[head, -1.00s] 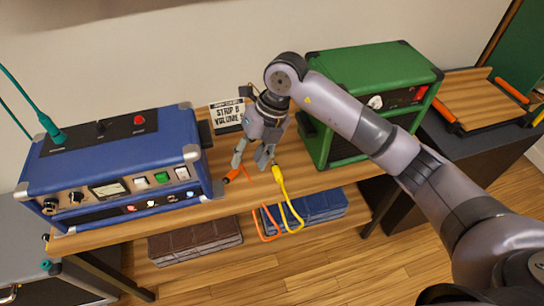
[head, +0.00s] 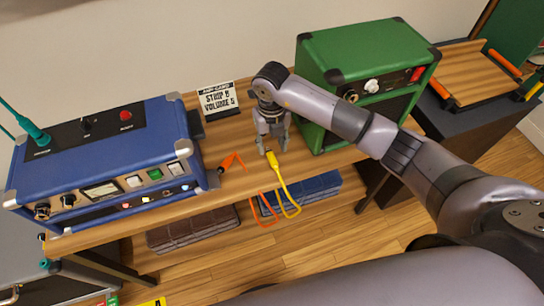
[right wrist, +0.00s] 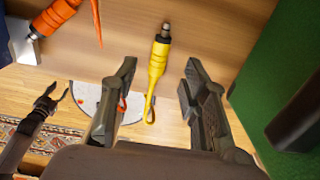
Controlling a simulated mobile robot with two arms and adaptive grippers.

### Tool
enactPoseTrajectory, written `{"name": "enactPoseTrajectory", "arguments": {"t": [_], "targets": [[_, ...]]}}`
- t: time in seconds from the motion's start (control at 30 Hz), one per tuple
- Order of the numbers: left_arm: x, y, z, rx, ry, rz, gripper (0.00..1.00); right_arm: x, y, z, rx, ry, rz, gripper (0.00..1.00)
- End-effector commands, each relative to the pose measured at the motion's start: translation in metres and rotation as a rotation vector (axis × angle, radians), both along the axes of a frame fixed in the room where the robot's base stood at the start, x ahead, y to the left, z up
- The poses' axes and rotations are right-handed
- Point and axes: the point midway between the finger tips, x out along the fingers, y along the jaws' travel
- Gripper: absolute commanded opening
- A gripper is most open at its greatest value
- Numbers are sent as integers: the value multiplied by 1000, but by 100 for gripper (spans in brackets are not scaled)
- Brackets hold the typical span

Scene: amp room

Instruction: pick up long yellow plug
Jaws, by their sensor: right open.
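The long yellow plug (head: 271,160) lies at the front edge of the wooden bench, its yellow cable looping down over the edge. In the right wrist view the plug (right wrist: 158,58) has a metal tip pointing up the picture. My right gripper (head: 273,145) is open and empty, pointing down just behind and above the plug. In the right wrist view its fingers (right wrist: 160,70) stand apart, one on each side of the plug, without visible contact. A dark claw, apparently my left gripper (right wrist: 48,103), shows small at lower left there; its jaw state is unclear.
An orange plug (head: 230,161) lies left of the yellow one. A blue amp (head: 100,160) stands left and a green amp (head: 365,50) close right of my right gripper. A sign (head: 217,100) stands behind. A lower shelf holds dark blue and brown items.

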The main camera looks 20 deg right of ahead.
Motion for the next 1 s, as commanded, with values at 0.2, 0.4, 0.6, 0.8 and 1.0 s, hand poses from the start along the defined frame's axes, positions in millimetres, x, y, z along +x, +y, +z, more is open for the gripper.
{"name": "enactPoseTrajectory", "arguments": {"t": [0.2,0.4,0.6,0.8,1.0], "targets": [[8,-1,11,-2,-12,0,41,-5,1,-21,1,5,-1,42],[-4,0,14,0,5,0,41,-5,1,-49,2,2,-1,42],[-11,1,13,2,17,0,41,-4,0,-54,1,-1,0,42],[-10,1,13,1,15,1,41,-4,0,-54,1,-1,0,35],[-7,1,14,1,12,1,41,-4,0,-53,1,-1,0,22]]}}
